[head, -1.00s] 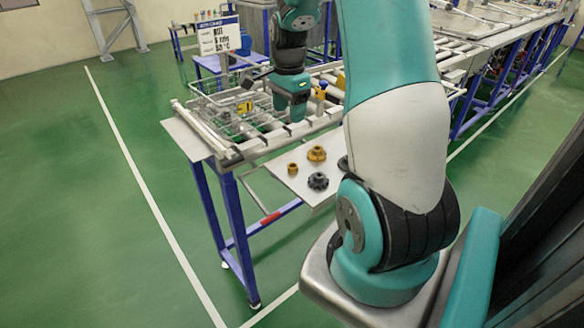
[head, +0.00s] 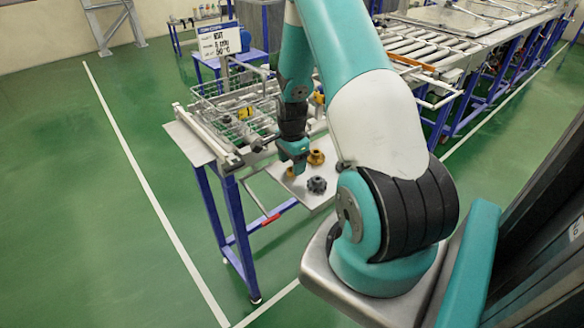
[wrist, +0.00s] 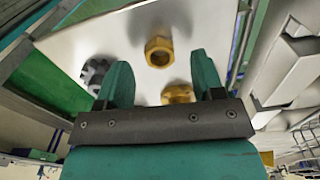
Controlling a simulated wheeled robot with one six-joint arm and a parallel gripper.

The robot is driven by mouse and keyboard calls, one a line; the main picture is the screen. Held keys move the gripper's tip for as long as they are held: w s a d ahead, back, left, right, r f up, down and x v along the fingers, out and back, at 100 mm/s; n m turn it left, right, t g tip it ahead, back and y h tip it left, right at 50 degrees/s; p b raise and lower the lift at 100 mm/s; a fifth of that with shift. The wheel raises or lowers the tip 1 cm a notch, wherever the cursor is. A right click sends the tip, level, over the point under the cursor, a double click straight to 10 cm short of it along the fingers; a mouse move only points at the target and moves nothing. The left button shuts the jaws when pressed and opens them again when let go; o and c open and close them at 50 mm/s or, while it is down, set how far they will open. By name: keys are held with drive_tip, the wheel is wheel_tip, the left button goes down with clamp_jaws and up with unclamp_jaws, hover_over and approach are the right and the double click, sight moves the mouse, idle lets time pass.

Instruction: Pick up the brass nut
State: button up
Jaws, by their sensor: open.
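The brass nut (wrist: 158,50) is a hex ring on a pale plate (wrist: 70,45). In the wrist view it appears in line with the gap between my gripper's fingertips (wrist: 160,63), with no visible contact. My gripper is open and empty. In the head view my gripper (head: 296,166) hangs over the plate and mostly hides the nut; a small brass bit (head: 290,172) shows just below it. A wider brass fitting (head: 316,157) stands to its right, and it also shows in the wrist view (wrist: 178,94), partly behind my gripper.
A dark toothed knob (head: 317,185) sits on the plate close to the nut, beside a finger in the wrist view (wrist: 95,73). A wire basket (head: 235,105) and rollers lie behind. A sign (head: 219,40) stands at the back. Green floor is open on the left.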

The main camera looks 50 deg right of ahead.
drive_tip(key=shift+f, duration=1.05)
drive_tip(key=c, duration=1)
drive_tip(key=shift+r, duration=0.1)
